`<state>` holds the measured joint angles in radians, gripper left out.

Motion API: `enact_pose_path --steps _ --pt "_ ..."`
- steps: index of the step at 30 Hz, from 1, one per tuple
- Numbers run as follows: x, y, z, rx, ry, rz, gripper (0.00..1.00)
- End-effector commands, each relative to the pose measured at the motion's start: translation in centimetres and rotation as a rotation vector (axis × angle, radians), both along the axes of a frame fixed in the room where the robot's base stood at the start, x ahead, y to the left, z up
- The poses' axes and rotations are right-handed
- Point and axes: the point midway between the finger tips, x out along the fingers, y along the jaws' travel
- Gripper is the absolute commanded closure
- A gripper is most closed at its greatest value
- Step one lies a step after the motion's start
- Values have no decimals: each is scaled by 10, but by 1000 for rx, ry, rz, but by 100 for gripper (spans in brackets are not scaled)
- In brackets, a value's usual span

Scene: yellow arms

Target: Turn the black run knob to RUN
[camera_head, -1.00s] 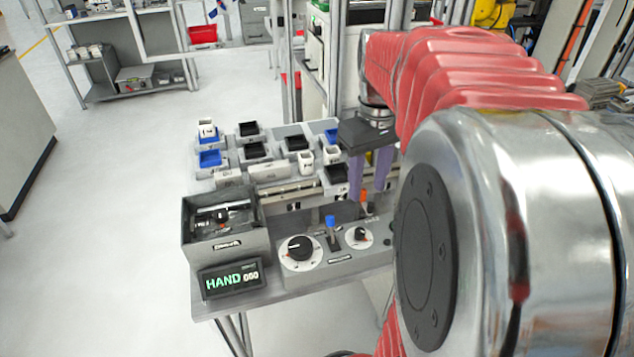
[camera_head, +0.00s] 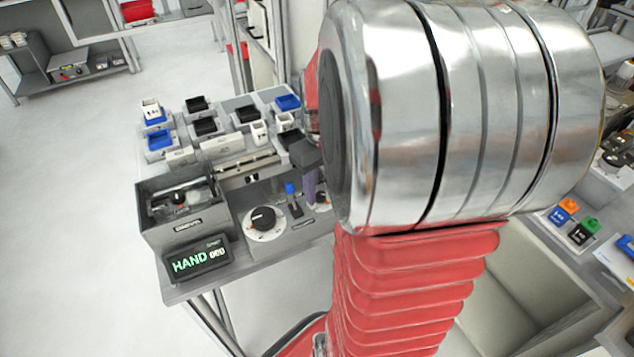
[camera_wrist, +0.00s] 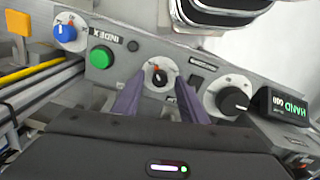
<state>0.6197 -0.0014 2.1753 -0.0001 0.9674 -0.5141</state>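A small black knob (camera_wrist: 159,76) with a red mark sits on a round white dial, in the wrist view between my gripper's fingertips. A larger black knob (camera_wrist: 232,99) on a white dial is to its right; in the head view it shows as the big knob (camera_head: 263,218). In the head view my arm hides most of the gripper (camera_head: 310,186) and part of the small dial (camera_head: 322,200).
A blue-tipped lever (camera_head: 290,189) stands between the dials. The wrist view shows a green button (camera_wrist: 102,57) and a blue knob (camera_wrist: 66,34) left of the small knob. A grey open box (camera_head: 184,229) and several small bins are behind.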

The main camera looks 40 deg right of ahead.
Motion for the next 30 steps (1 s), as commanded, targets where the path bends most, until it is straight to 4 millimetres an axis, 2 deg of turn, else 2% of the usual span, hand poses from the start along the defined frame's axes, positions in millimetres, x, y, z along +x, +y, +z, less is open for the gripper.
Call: enact_pose_path --steps 3,11,28,30 --pt "-1 0 -6 1 1 0 61" --pt "0 0 -7 0 0 0 61" --pt "0 0 -7 0 0 0 100" --pt "0 -6 -6 0 0 -2 100"
